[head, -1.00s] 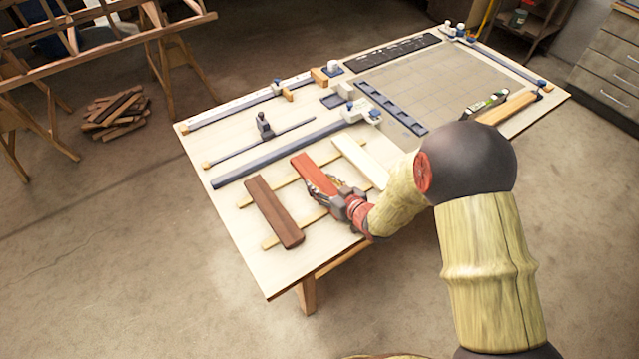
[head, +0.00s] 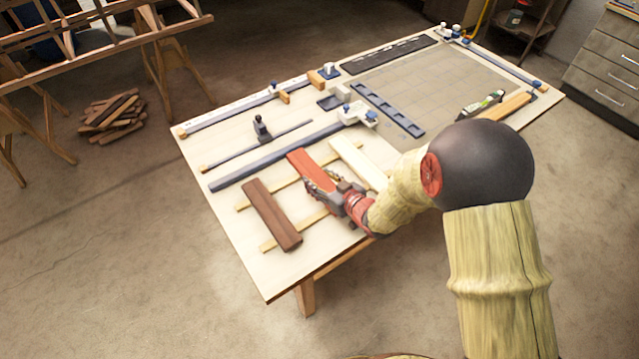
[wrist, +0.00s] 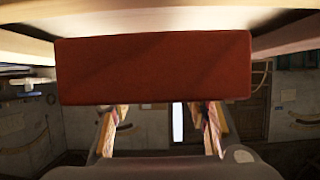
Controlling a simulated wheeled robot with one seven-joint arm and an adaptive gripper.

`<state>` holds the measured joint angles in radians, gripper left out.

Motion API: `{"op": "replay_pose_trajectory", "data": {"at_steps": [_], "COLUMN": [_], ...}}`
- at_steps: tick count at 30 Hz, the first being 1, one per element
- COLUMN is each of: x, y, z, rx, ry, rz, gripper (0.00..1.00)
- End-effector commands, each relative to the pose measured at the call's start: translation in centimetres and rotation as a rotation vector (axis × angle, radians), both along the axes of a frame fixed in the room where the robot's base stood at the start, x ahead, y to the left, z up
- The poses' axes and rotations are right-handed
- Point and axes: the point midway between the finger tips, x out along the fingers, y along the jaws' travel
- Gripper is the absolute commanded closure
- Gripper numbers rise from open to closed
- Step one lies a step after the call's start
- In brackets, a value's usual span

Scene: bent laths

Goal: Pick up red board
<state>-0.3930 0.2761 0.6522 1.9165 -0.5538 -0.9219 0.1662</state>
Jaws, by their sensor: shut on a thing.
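The red board (head: 312,168) is in the middle of the bench in the head view, between a dark brown board (head: 271,214) and a pale board (head: 357,163). My gripper (head: 318,186) is shut on the red board at its near end. In the wrist view the board's red face (wrist: 153,68) fills the upper middle, with the two fingers of my gripper (wrist: 162,128) below it on either side. The finger contact is partly hidden. I cannot tell for sure whether the board is clear of the two laths under it.
The boards lie across two thin wooden laths (head: 262,247) on the bench (head: 222,247). Clamps and a long dark bar (head: 280,158) lie behind. A grey cutting mat (head: 450,80) covers the back right, with a green-and-black tool (head: 482,104) at its edge. The front left corner is clear.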

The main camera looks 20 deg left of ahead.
Motion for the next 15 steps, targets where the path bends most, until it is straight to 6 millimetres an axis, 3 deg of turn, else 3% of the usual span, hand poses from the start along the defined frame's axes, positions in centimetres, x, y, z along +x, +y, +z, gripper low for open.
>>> {"op": "replay_pose_trajectory", "data": {"at_steps": [8,15], "x": [-4.6,-9.6], "y": [-1.8,-3.6], "z": [6.2,8.0], "rx": [0.0,-0.002], "ry": [-0.002,0.001], "rz": [0.001,0.001], "gripper": [0.84,0.84]}}
